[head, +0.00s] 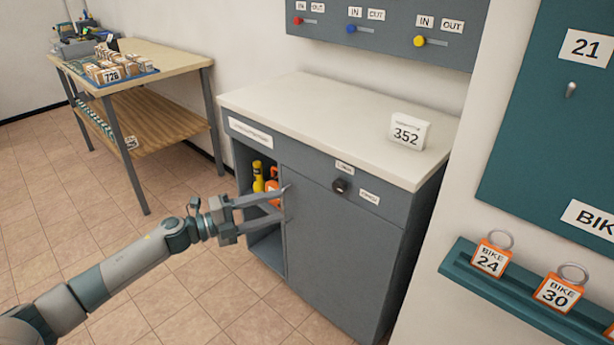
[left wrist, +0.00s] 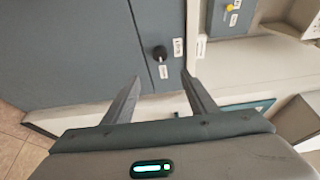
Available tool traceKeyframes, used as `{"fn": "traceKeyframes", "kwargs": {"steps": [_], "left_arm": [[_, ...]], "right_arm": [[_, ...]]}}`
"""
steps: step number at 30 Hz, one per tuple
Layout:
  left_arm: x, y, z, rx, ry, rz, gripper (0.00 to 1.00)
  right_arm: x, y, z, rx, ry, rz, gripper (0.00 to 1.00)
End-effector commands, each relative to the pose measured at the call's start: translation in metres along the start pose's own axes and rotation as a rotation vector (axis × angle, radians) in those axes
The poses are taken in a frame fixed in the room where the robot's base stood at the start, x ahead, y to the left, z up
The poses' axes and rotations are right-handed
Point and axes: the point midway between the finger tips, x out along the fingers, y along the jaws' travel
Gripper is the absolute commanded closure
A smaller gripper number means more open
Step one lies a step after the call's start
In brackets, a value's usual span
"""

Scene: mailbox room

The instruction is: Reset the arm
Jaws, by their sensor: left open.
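My left arm (head: 125,265) reaches in from the left in the head view. My left gripper (head: 285,201) is open and empty, in front of the grey cabinet (head: 345,255), near the edge between its open compartment and its closed door. In the left wrist view, the two fingers of my left gripper (left wrist: 160,88) are spread apart with nothing between them. A black knob (head: 340,186) is on the cabinet front; it also shows in the left wrist view (left wrist: 159,53) beyond the fingers. My right gripper is not in view.
Yellow and orange items (head: 258,178) stand in the open compartment. A white 352 sign (head: 408,132) stands on the pale countertop (head: 320,110). A wooden table (head: 165,56) with boxes is at the back left. A teal rack (head: 520,288) holds bike tags at right. Tiled floor at left is clear.

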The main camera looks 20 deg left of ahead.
Motion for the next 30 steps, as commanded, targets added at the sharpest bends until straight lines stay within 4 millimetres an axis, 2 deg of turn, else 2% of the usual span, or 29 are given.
{"fn": "traceKeyframes", "kwargs": {"steps": [8, 11, 13, 17, 20, 21, 24, 26, 30], "left_arm": [[0.001, 0.008, 0.001, -0.040, -0.026, -0.005, 0.48], [0.001, 0.026, 0.003, -0.116, -0.077, -0.012, 0.48], [0.001, 0.046, 0.004, -0.197, -0.132, -0.018, 0.48], [-0.005, 0.104, 0.002, -0.406, -0.278, -0.016, 0.48], [-0.017, 0.162, -0.010, -0.592, -0.415, 0.003, 0.48], [-0.023, 0.186, -0.018, -0.663, -0.468, 0.015, 0.48], [-0.039, 0.243, -0.043, -0.826, -0.591, 0.052, 0.48], [-0.050, 0.275, -0.062, -0.917, -0.659, 0.079, 0.48], [-0.075, 0.341, -0.115, -1.111, -0.807, 0.149, 0.48]], "right_arm": [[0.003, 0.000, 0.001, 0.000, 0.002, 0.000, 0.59], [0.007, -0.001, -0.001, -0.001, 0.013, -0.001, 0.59], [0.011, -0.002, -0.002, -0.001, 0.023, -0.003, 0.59], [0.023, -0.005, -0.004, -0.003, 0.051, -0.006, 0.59], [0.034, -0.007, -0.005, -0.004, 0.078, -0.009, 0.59], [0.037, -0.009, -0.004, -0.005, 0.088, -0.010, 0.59], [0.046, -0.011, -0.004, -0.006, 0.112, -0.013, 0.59], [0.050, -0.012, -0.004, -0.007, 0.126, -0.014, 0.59], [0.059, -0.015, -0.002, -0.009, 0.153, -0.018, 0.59]]}}
